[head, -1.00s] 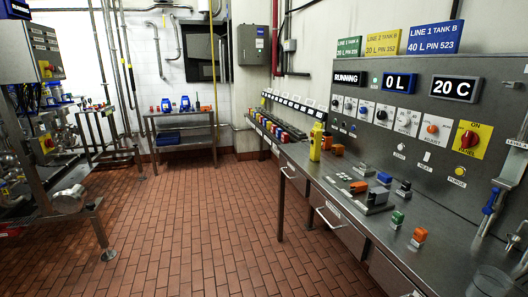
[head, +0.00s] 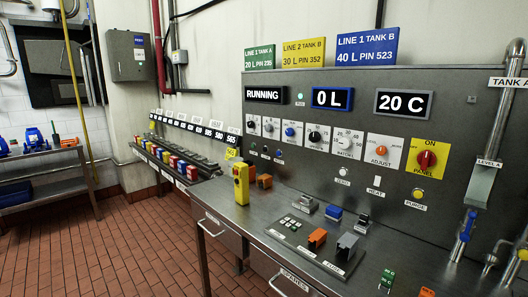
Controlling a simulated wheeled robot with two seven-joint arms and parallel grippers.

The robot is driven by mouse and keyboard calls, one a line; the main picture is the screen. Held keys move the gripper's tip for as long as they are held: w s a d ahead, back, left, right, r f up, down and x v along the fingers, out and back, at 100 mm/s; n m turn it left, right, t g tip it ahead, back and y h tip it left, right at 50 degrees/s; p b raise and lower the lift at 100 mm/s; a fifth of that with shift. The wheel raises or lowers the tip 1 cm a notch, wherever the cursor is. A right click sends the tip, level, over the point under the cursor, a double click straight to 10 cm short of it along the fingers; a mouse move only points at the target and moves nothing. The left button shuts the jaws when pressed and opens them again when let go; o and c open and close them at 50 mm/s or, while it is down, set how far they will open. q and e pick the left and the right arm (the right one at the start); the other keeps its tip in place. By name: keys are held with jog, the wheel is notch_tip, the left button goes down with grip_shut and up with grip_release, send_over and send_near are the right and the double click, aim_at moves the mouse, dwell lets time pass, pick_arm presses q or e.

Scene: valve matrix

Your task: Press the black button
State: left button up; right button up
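The grey control panel (head: 450,130) stands behind the steel bench and faces me. A white button (head: 343,171) is labelled ZERO, another white button (head: 377,181) HEAT, and a yellow button (head: 418,193) PURGE. Neither of my grippers is in view.
The steel bench (head: 225,210) holds a yellow handheld box (head: 241,184), a keypad plate with orange and grey switches (head: 317,238), and loose blocks. Pipes and blue-handled valves (head: 467,225) stand at the right. Open brick floor (head: 120,240) lies at the left.

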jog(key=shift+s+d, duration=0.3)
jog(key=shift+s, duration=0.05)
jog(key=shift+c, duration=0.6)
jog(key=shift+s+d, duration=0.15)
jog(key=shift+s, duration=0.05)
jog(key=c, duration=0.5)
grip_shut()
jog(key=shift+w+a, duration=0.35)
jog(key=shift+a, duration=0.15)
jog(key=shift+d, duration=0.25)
